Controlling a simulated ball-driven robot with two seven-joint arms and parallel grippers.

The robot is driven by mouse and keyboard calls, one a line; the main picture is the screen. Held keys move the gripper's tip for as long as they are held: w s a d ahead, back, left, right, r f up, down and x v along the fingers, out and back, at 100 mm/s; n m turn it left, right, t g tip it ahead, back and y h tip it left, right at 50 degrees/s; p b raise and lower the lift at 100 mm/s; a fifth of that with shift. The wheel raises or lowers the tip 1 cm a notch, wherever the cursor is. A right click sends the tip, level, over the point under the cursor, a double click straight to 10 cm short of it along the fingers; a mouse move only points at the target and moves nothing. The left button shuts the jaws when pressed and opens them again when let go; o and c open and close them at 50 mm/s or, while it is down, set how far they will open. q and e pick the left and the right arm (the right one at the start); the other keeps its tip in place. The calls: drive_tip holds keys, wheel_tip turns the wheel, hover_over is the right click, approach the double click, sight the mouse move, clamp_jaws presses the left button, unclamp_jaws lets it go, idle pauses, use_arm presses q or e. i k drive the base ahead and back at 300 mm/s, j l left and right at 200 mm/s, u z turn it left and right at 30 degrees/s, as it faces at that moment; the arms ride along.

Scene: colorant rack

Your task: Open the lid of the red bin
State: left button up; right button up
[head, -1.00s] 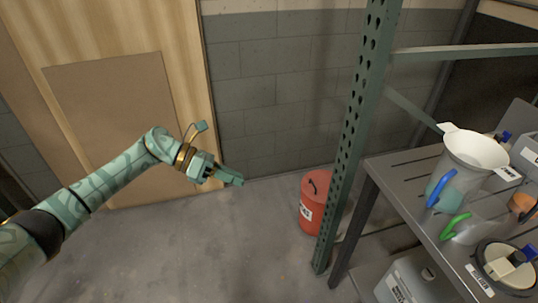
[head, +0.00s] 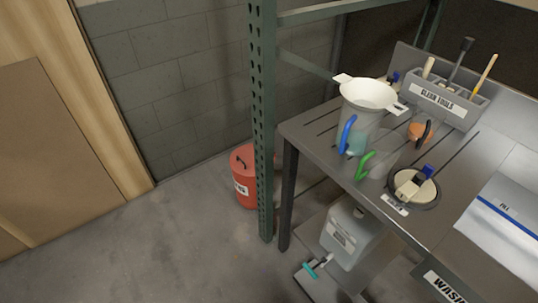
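The red bin (head: 243,190) stands on the floor against the grey wall, left of the green rack post in the head view. Its red lid (head: 241,158) with a dark handle is on top and looks closed. A white label shows on its front. The rack post hides the bin's right edge. Neither of my grippers is in view.
A green perforated rack post (head: 262,120) stands just right of the bin. A grey table (head: 310,135) holds a white funnel (head: 367,94), jugs and a tool holder (head: 436,98). A jerrycan (head: 350,238) sits beneath. The floor (head: 150,245) left of the bin is clear.

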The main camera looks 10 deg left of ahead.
sight(241, 160)
drive_tip(key=i+j+z, duration=0.15)
drive_tip(key=j+z, duration=0.2)
drive_tip(key=i+j+z, duration=0.15)
drive_tip(key=z, duration=0.2)
drive_tip(key=j+z, duration=0.35)
drive_tip(key=i+j, duration=0.05)
drive_tip(key=j, duration=0.05)
